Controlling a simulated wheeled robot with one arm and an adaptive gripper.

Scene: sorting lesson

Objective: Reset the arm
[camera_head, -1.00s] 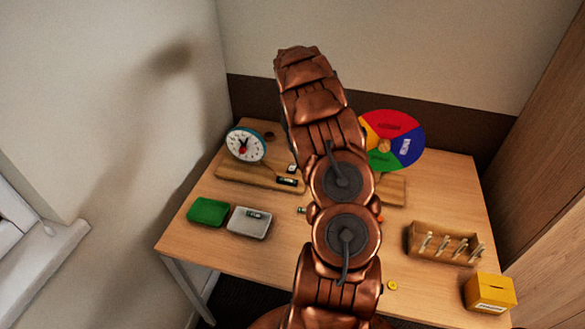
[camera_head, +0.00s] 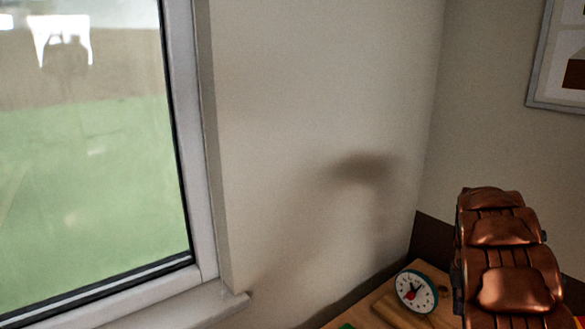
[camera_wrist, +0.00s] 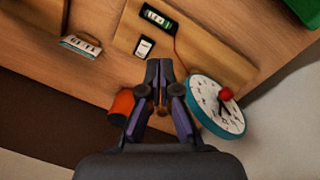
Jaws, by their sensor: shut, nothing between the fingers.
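My gripper (camera_wrist: 160,88) shows in the wrist view with its two fingers closed together and nothing between them. It hangs over the table, between an orange cylinder (camera_wrist: 122,104) on its left and a toy clock on its right. In the head view only the upper part of my copper-coloured arm shows, at the lower right; my gripper is out of that view. The toy clock (camera_head: 416,291), with a white face and teal rim, stands left of my arm there. It also shows in the wrist view (camera_wrist: 217,105).
The wooden table (camera_wrist: 85,82) holds a wooden board (camera_wrist: 202,58) with a battery-like piece (camera_wrist: 158,19) and a small white-and-black piece (camera_wrist: 144,47). A green item (camera_wrist: 306,10) is at the top right. A window (camera_head: 90,150) and bare wall (camera_head: 320,120) fill the head view's left.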

